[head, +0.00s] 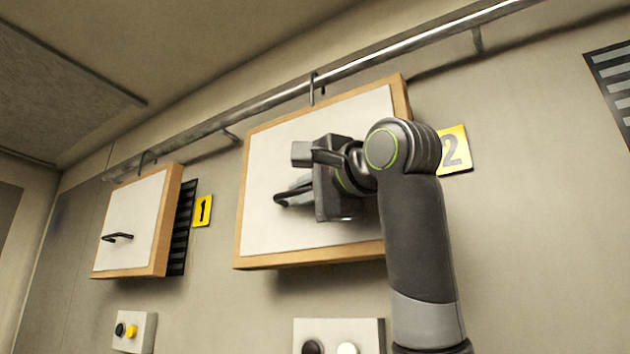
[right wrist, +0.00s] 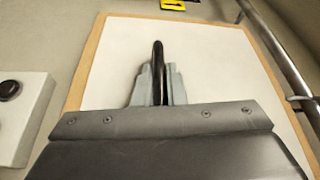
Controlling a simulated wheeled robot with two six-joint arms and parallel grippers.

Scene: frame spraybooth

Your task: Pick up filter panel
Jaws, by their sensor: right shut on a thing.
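A large filter panel (head: 270,150) with a white face and wooden frame hangs from a rail hook in the middle of the head view. It also fills much of the right wrist view (right wrist: 220,65). My right gripper (head: 293,190) is at its face, shut on its black handle (right wrist: 158,62); the fingers sit on both sides of the handle in the right wrist view. A second, similar panel (head: 140,215) with a black handle hangs to the left. My left gripper is not in view.
A metal rail (head: 355,65) with hooks runs along the wall above both panels. Yellow signs read 1 (head: 203,211) and 2 (head: 455,150). A slatted vent (head: 183,230) shows beside the left panel. Button boxes (head: 135,332) (head: 340,335) sit below.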

